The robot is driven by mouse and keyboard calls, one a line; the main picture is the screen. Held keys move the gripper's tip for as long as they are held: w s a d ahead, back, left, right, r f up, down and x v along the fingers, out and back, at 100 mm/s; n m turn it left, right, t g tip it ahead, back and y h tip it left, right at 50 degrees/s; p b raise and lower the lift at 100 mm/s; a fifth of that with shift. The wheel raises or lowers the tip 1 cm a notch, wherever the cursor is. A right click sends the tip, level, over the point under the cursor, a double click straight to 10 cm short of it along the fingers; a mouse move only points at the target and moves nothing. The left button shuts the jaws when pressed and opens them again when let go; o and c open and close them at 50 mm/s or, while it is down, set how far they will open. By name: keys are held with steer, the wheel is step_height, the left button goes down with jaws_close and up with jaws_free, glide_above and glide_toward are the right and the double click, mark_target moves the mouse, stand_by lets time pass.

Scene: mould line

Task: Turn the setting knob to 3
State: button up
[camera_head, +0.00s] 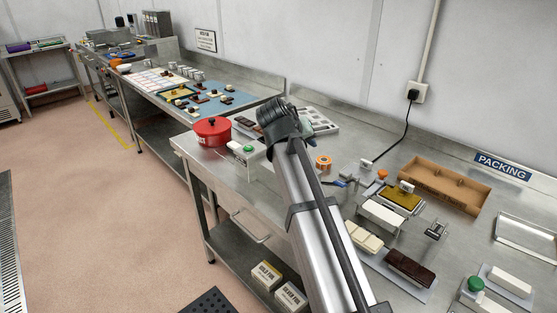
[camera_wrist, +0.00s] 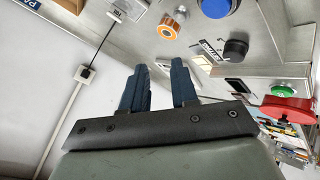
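A round black knob (camera_wrist: 236,48), likely the setting knob, shows in the wrist view on a grey surface beside a small printed label (camera_wrist: 208,50). Its pointer and scale are too small to read, so I cannot tell its setting. My gripper (camera_wrist: 160,66) is open, with two dark blue fingers apart and nothing between them. In the wrist view the knob lies up and to the right of the fingers, apart from them. In the head view I cannot make out the knob; my arm covers part of that area.
A blue button (camera_wrist: 215,7) and an orange roll (camera_wrist: 168,27) are near the knob. A red pot (camera_head: 212,132) stands at the bench's left end. A cardboard box (camera_head: 445,185), a scale and bars occupy the right. A cable runs from the wall socket (camera_head: 416,92).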

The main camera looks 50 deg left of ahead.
steer(key=shift+o, duration=1.4)
steer(key=w+a+r, duration=0.2)
steer(key=w+r, duration=0.1)
steer(key=w, duration=0.2)
steer(key=shift+w+m, duration=0.2)
steer(key=shift+m, duration=0.1)
steer(key=o, duration=0.3)
steer(key=w+a, duration=0.1)
steer(key=w+a+r+g, duration=0.1)
steer(key=a, duration=0.1)
steer(key=w+a+r+g, duration=0.1)
steer(key=shift+w+a, duration=0.2)
steer(key=shift+a, duration=0.2)
steer(key=s+a+n+g, duration=0.2)
steer(key=a+g, duration=0.3)
steer(key=a, duration=0.1)
steer(key=s+d+n+g+h, duration=0.1)
steer(key=s+d+n+g, duration=0.1)
steer(key=s+n+g, duration=0.3)
steer(key=f, duration=0.4)
steer(key=f+m+t, duration=0.1)
steer(key=f, duration=0.4)
steer(key=s+f+t, duration=0.1)
steer(key=f, duration=0.3)
steer(key=shift+f, duration=0.35)
steer(key=shift+c, duration=0.2)
steer(key=shift+m, duration=0.3)
steer(key=c, duration=1)
